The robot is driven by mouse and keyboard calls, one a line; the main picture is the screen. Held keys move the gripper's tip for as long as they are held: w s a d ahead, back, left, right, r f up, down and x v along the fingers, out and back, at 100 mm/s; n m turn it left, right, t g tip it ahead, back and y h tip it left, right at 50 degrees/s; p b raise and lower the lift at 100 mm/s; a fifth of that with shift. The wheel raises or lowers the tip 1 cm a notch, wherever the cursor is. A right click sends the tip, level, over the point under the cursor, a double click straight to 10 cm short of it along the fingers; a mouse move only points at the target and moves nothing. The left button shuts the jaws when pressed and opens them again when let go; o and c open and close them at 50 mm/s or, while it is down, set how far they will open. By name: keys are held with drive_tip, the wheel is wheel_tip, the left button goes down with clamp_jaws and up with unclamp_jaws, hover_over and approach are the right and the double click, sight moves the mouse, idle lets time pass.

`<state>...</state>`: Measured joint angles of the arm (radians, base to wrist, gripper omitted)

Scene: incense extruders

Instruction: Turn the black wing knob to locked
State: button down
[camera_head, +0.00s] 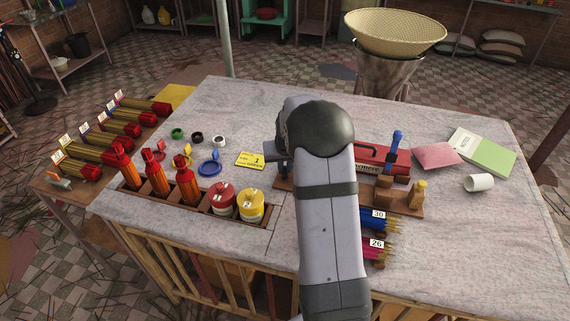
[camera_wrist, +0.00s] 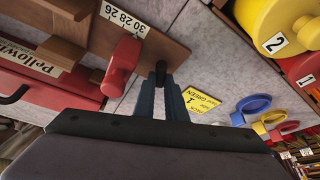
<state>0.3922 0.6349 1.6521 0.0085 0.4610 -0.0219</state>
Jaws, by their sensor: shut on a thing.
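My gripper (camera_wrist: 161,72) is shut at the edge of the wooden extruder stand (camera_wrist: 172,57). Its two dark fingers close on a small dark piece at the stand's end, which I take to be the black wing knob (camera_wrist: 160,66). Most of the knob is hidden between the fingertips, so its angle cannot be told. A red part (camera_wrist: 122,66) stands on the stand beside the fingers, near a white label reading 30 28 26 (camera_wrist: 122,19). In the head view my arm covers much of the stand, and the gripper (camera_head: 284,166) shows only in part at its left end.
A red box (camera_head: 383,160) lies behind the stand, with a blue-handled tool (camera_head: 396,146) there. A yellow card (camera_head: 250,160) and a blue ring (camera_head: 209,168) lie to the left. Red and yellow jars (camera_head: 250,205) stand in a wooden rack. Bundled sticks (camera_head: 376,220) lie at front right.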

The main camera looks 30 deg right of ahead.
drive_tip(key=m+h+b, duration=0.1)
drive_tip(key=m, duration=0.1)
drive_tip(key=shift+f+m+g+b, duration=0.15)
drive_tip(key=shift+m+g+b, duration=0.15)
drive_tip(key=shift+m+b, duration=0.75)
drive_tip(key=shift+m, duration=0.15)
drive_tip(key=shift+g, duration=0.3)
drive_tip(key=c, duration=1.8)
unclamp_jaws()
drive_tip(key=shift+r, duration=0.2)
drive_tip(key=shift+a+r+h, duration=0.1)
drive_tip(key=shift+h, duration=0.2)
drive_tip(key=b+v, duration=0.1)
drive_tip(key=v, duration=0.6)
drive_tip(key=shift+b, duration=0.4)
drive_tip(key=shift+s, duration=0.1)
